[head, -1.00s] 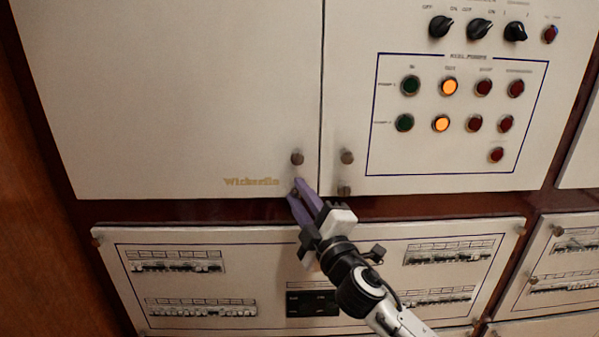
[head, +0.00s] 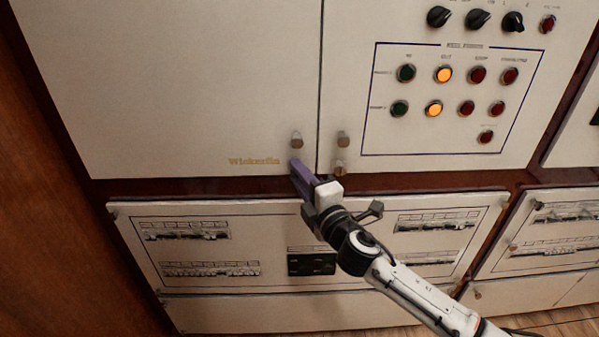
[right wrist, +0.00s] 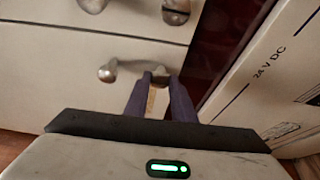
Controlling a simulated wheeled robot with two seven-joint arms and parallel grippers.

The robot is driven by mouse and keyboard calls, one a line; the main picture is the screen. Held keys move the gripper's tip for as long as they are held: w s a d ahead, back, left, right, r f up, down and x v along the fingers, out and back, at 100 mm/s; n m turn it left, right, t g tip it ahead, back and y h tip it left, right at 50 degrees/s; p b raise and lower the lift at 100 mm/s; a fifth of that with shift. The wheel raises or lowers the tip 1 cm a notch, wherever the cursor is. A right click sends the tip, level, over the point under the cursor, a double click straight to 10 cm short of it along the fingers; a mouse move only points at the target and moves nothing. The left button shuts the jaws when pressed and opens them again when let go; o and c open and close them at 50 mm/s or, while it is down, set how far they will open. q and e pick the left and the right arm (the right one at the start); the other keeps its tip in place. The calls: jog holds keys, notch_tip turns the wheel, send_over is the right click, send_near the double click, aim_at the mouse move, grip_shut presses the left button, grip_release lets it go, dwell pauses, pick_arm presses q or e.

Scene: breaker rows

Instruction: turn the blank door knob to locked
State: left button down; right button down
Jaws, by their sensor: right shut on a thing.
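The blank door (head: 170,90) is the plain cream left door with gold lettering near its lower right corner. An upper knob (head: 297,140) sits near its right edge and shows in the right wrist view (right wrist: 107,72). My right gripper (head: 296,165), with purple fingers, reaches up from below to the door's lower right corner. In the right wrist view its fingertips (right wrist: 157,82) are shut on the lower knob (right wrist: 160,72), which is partly hidden between them. The knob's turned angle cannot be told. My left gripper is not in view.
The right door (head: 350,60) carries lamps, rotary switches and two knobs (head: 343,139) close beside the gripper. A dark red strip (head: 430,183) runs below the doors. A breaker panel (head: 270,215) lies under my right arm.

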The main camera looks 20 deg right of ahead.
jog(key=c, duration=1.5)
grip_release()
jog(key=s, duration=0.6)
jog(key=s+d+b, duration=0.1)
jog(key=s, duration=0.3)
jog(key=shift+s+d, duration=0.1)
jog(key=s+a+f+m+g, duration=0.1)
jog(key=s+f+m+g, duration=0.3)
jog(key=f, duration=0.6)
jog(key=s+f+m+g, duration=0.2)
jog(key=s+f+m, duration=0.35)
jog(key=f, duration=0.35)
jog(key=s+f+m+g, duration=0.1)
jog(key=s+f+m, duration=0.1)
jog(key=s, duration=0.3)
jog(key=s+a+f+m+g, duration=0.1)
jog(key=s+f+m, duration=0.2)
jog(key=s+f, duration=0.2)
jog(key=s+a+f+m+g, duration=0.1)
jog(key=s+f+m, duration=0.2)
jog(key=s+f, duration=0.1)
jog(key=shift+s+a+f+y, duration=0.1)
jog(key=shift+s+f+y, duration=0.05)
jog(key=shift+s, duration=0.2)
jog(key=shift+s+a+f+y, duration=0.1)
jog(key=shift+s+y, duration=0.05)
jog(key=shift+s, duration=0.2)
